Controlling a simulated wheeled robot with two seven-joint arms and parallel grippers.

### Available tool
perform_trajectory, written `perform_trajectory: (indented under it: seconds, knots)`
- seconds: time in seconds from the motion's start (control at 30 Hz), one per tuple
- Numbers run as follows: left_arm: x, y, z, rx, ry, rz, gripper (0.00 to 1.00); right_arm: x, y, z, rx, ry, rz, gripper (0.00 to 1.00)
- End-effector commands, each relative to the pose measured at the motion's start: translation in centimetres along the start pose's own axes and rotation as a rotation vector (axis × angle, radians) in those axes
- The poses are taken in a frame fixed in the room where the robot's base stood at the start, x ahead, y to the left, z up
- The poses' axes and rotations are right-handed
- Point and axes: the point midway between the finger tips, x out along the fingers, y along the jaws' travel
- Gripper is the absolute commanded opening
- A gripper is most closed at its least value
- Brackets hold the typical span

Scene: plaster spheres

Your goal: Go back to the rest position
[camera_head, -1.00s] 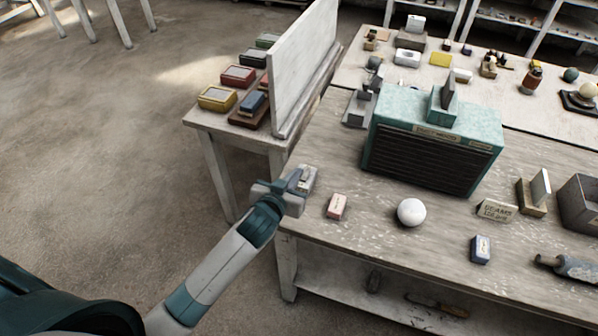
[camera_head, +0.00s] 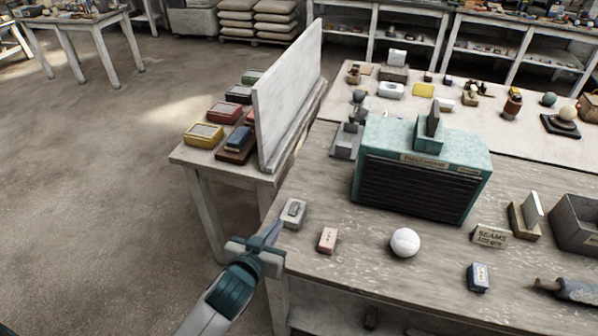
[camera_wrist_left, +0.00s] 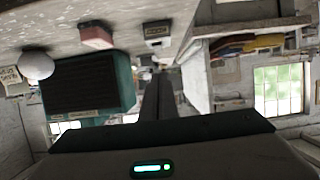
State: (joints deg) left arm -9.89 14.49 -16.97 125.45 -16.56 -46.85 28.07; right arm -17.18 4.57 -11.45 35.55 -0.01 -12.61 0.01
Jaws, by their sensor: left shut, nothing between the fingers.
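My left gripper (camera_head: 273,232) is at the left front corner of the wooden workbench (camera_head: 330,274) in the head view. Its fingers are shut with nothing between them. In the left wrist view the closed fingers (camera_wrist_left: 158,98) point away over the bench. A white plaster sphere (camera_head: 405,242) rests on the bench to the right of the gripper. It also shows in the left wrist view (camera_wrist_left: 36,66). My right gripper is in neither view.
A small grey block (camera_head: 293,213) lies just beyond the gripper, and a pink block (camera_head: 327,240) to its right. A teal vented box (camera_head: 424,184) stands farther back. A white upright panel (camera_head: 290,95) stands on the side table. Open floor (camera_head: 90,220) lies left.

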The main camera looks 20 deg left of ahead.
Motion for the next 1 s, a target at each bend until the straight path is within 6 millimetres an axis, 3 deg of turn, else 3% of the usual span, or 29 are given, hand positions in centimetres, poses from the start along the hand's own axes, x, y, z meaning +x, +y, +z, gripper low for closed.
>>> perform_trajectory:
  seconds: [0.23,0.37,0.47,0.6,0.7,1.0]
  knots:
    - [-0.4,-0.1,0.7,0.0,-0.023,-0.006,0.0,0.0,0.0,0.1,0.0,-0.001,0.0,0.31]
    - [-1.9,-0.6,3.1,0.004,-0.106,-0.023,0.0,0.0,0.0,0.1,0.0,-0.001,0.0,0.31]
    - [-4.2,-1.1,6.4,0.014,-0.22,-0.039,0.0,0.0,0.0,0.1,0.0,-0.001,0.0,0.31]
    - [-8.8,-1.6,11.5,0.04,-0.419,-0.044,0.0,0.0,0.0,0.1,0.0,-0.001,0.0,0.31]
    - [-11.8,-1.6,14.3,0.057,-0.537,-0.033,0.0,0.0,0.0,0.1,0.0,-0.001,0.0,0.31]
    - [-18.6,-1.4,18.9,0.096,-0.765,0.018,0.0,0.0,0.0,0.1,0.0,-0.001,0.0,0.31]
